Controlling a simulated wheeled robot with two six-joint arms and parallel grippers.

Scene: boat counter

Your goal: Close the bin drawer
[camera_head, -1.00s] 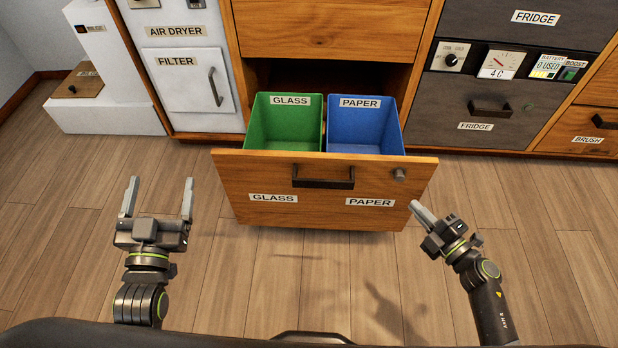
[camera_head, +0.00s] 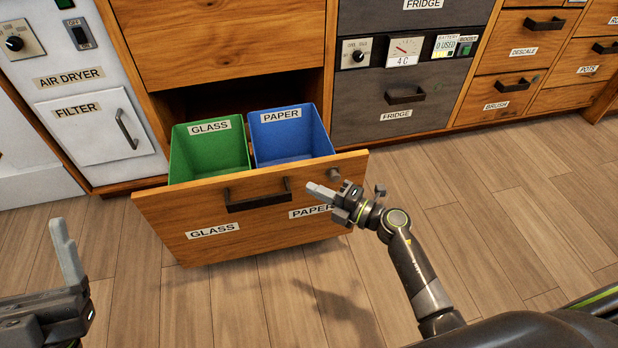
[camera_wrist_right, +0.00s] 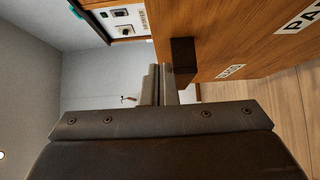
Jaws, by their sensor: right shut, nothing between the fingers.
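The bin drawer (camera_head: 160,215) is pulled out, with a wooden front, a dark bar handle (camera_head: 258,201) and GLASS and PAPER labels. A green glass bin (camera_head: 210,157) and a blue paper bin (camera_head: 290,141) stand inside. My right gripper (camera_head: 312,187) is shut and empty in front of the drawer front, just right of the handle. In the right wrist view its fingers (camera_wrist_right: 161,88) are together beside the dark handle (camera_wrist_right: 184,58); I cannot tell whether they touch it. My left gripper (camera_head: 66,245) is partly cut off at the lower left; its visible finger stands at the outer side, apart.
The dark opening (camera_head: 240,95) above the bins is empty. A white filter panel (camera_head: 95,125) is to the left and a grey fridge drawer (camera_head: 400,100) to the right, both closed. The wooden floor (camera_head: 500,200) to the right is clear.

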